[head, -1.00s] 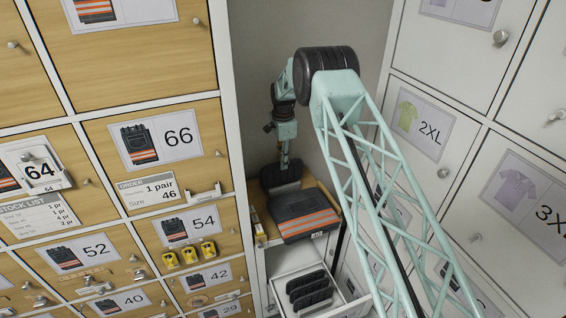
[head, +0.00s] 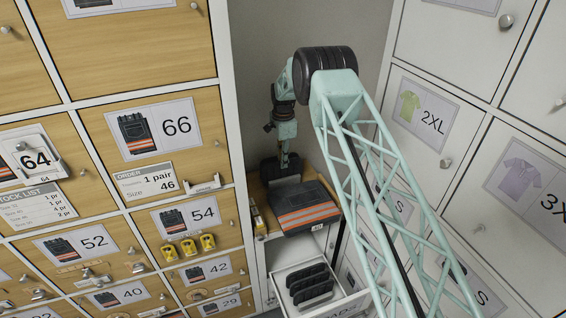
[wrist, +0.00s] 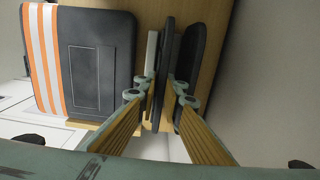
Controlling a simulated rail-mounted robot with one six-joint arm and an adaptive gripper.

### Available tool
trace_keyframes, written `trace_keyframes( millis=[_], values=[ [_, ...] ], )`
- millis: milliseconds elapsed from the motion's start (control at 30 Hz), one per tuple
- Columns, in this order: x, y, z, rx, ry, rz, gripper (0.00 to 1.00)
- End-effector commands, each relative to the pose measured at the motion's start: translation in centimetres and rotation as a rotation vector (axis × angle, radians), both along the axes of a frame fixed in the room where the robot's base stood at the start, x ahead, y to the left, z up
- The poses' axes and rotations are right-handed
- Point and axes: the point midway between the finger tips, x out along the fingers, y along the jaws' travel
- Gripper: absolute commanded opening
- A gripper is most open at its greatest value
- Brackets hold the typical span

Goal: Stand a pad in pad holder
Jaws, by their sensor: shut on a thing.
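My gripper (wrist: 162,104) is shut on an upright, thin black pad (wrist: 166,50), seen nearly edge-on between its fingers in the wrist view. A second dark pad (wrist: 197,60) stands close on its right, and a pale upright plate (wrist: 151,48), perhaps part of the pad holder, is close on its left. I cannot tell whether the held pad touches either. In the head view my gripper (head: 287,158) points down over the wooden shelf, by a dark pad (head: 270,168). The holder's base and the held pad's lower edge are not clear.
Folded dark trousers with orange stripes (head: 303,208) lie on the shelf beside the pads; they also show in the wrist view (wrist: 95,70). Below, an open white drawer (head: 345,308) holds several black pads (head: 312,284). Locker walls stand on both sides, with yellow tags (head: 188,247) at left.

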Motion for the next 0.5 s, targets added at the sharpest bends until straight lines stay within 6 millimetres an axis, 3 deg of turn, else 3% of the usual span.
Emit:
trace_keyframes(
  millis=[133, 167, 300, 500],
  values=[
    [0.00, 0.00, 0.03, 0.000, 0.000, 0.000, 0.00],
    [0.00, 0.00, 0.02, 0.000, 0.000, 0.000, 0.11],
    [0.00, 0.00, 0.03, 0.000, 0.000, 0.000, 0.24],
    [0.00, 0.00, 0.02, 0.000, 0.000, 0.000, 0.24]
  ],
)
